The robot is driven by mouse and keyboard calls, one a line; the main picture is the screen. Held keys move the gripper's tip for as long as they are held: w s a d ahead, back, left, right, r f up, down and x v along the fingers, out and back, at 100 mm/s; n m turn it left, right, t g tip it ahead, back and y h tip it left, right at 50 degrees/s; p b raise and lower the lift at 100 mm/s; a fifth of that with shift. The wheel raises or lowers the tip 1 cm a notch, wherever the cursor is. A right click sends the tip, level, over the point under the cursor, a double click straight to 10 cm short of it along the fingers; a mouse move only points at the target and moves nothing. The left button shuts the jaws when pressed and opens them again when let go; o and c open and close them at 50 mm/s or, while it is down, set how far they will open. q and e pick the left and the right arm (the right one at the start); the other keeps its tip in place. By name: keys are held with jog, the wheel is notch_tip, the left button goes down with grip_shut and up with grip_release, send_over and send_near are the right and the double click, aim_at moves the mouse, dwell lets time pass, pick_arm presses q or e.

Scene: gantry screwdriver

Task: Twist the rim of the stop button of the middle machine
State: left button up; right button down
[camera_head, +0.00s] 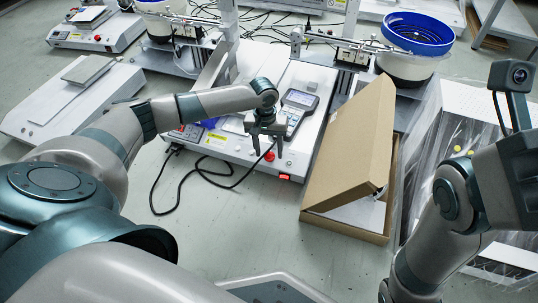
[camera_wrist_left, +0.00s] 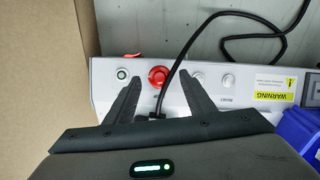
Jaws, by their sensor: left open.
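The middle machine (camera_head: 311,130) is a white console on the floor with a pendant and buttons along its front edge. Its red stop button (camera_head: 270,156) shows at the front edge, just below my left gripper (camera_head: 267,148). My left gripper is open, pointing down at the front panel. In the left wrist view, the red stop button (camera_wrist_left: 158,76) with its round rim appears between the two spread black fingers (camera_wrist_left: 160,84), nearer the left one. I see no contact, though the exact height gap cannot be told. My right gripper is out of view; only its arm shows.
A black cable (camera_wrist_left: 176,70) passes beside the stop button between the fingers. An open cardboard box (camera_head: 350,140) stands close on the right. Grey floor (camera_head: 230,235) in front is mostly clear.

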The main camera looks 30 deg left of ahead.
pick_arm(q)
jog(key=shift+f, duration=0.4)
